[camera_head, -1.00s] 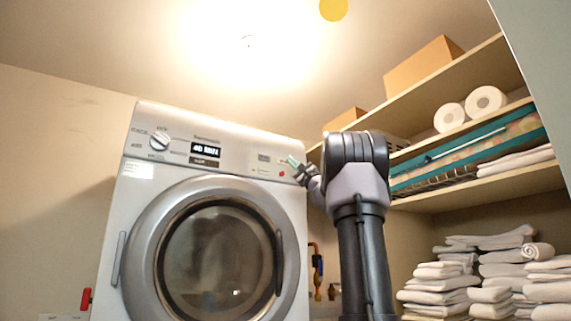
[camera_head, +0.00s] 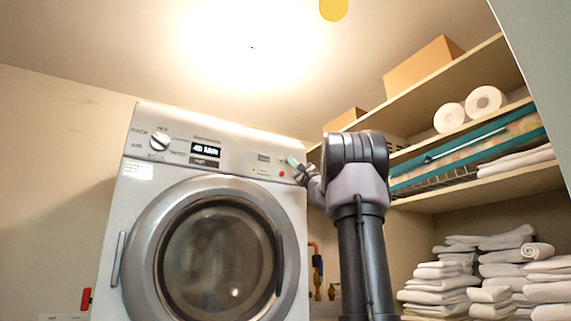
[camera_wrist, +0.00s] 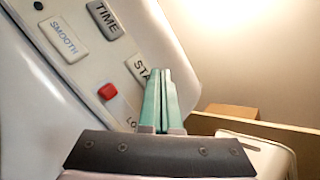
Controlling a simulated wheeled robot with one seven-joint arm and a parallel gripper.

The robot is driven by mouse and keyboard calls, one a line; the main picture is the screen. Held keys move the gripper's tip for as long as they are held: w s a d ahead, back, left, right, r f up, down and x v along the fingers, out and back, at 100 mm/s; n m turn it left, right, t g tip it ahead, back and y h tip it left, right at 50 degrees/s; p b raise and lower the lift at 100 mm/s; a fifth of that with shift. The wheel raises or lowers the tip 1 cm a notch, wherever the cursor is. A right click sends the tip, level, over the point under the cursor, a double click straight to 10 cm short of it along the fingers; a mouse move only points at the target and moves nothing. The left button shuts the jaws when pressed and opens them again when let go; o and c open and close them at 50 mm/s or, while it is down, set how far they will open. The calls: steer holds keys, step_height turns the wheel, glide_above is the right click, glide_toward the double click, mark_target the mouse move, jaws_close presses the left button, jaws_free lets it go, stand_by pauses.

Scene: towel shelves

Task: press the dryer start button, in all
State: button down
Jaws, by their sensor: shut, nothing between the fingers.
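The silver dryer (camera_head: 140,215) stands at the left in the head view, with its round door closed. Its start button, a grey key with "STA" readable (camera_wrist: 139,66), shows in the wrist view at the upper middle. My gripper (camera_head: 291,160) is at the right end of the control panel in the head view. In the wrist view its green fingers (camera_wrist: 160,72) are shut together and empty. The fingertips overlap the right part of the start button and hide the rest of its label. I cannot tell whether they touch it.
A red button (camera_wrist: 108,91) lies left of my fingers, with a "TIME" key (camera_wrist: 106,19) and a "SMOOTH" key (camera_wrist: 65,40) beyond. Wooden shelves (camera_head: 450,192) with folded towels (camera_head: 440,287), paper rolls and cardboard boxes stand right of my arm.

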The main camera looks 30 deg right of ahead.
steer(key=shift+w, duration=0.35)
steer(key=shift+w, duration=0.4)
stand_by(0.6)
stand_by(0.3)
steer(key=shift+s, duration=0.85)
steer(key=s, duration=0.5)
steer(key=shift+d, duration=0.1)
stand_by(0.6)
